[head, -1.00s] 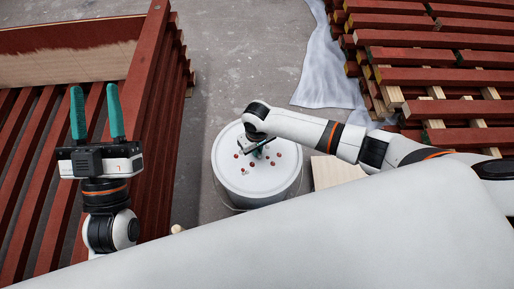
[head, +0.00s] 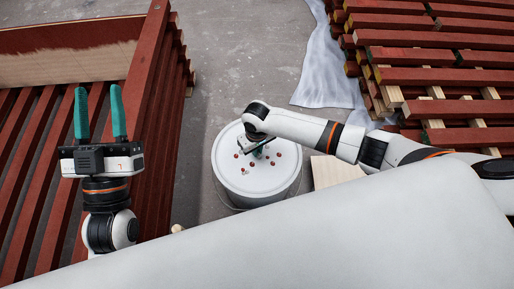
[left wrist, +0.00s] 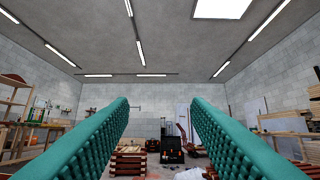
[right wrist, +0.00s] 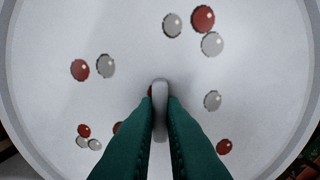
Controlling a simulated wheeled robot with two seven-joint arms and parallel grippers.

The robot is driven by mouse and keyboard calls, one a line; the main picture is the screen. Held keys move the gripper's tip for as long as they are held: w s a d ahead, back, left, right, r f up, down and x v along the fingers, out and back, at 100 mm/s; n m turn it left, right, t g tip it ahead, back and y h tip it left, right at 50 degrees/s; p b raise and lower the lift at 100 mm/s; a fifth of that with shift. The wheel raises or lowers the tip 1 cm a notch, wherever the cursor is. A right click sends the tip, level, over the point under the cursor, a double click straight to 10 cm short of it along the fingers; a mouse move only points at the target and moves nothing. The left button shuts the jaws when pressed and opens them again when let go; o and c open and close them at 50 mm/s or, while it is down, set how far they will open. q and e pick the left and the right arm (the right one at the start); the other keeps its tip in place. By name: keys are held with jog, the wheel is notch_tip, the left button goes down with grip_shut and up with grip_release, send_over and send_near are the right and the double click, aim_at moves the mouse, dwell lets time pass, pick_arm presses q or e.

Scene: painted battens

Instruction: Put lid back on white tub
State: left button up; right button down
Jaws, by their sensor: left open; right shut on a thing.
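The white tub (head: 258,203) stands on the floor in the middle of the head view. Its round white lid (head: 232,172), dotted with red and grey drops, lies over the tub's top and looks about level. I cannot tell whether its rim is fully seated. My right gripper (head: 262,148) is over the lid. In the right wrist view its fingers (right wrist: 160,102) are shut on the pale handle (right wrist: 160,92) in the middle of the lid (right wrist: 262,90). My left gripper (head: 98,92) is open and empty, well left of the tub, fingers pointing up in the picture.
Red slatted battens (head: 150,130) stand left of the tub. Stacked red battens (head: 440,75) lie at the right, beside a pale sheet (head: 325,75). A plain wood board (head: 335,172) is just right of the tub. Grey floor (head: 235,60) is clear behind the tub.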

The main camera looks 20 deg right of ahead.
pick_arm(q)
jog(key=shift+w+f+g+y+p, duration=0.25)
jog(key=shift+w+f+g, duration=0.1)
jog(key=shift+f+g, duration=0.3)
jog(key=shift+w+f+g+y+p, duration=0.2)
jog(key=shift+w+f+g, duration=0.15)
jog(key=shift+f+g, duration=0.3)
dwell(0.9)
jog(key=shift+w+f, duration=0.1)
jog(key=shift+f, duration=0.2)
jog(key=shift+f, duration=0.1)
jog(key=shift+a+f, duration=0.15)
jog(key=shift+f, duration=0.05)
pick_arm(e)
jog(key=shift+f, duration=0.1)
pick_arm(q)
jog(key=shift+f+g+y, duration=0.25)
jog(key=shift+f+g, duration=0.05)
jog(key=shift+g, duration=0.1)
jog(key=shift+w+f+p, duration=0.1)
jog(key=shift+w+p, duration=0.05)
jog(key=shift+p, duration=0.15)
jog(key=shift+f+g, duration=0.25)
jog(key=shift+g, duration=0.05)
jog(key=shift+w+f, duration=0.1)
jog(key=shift+f, duration=0.1)
jog(key=shift+f+g, duration=0.25)
jog(key=shift+g, duration=0.15)
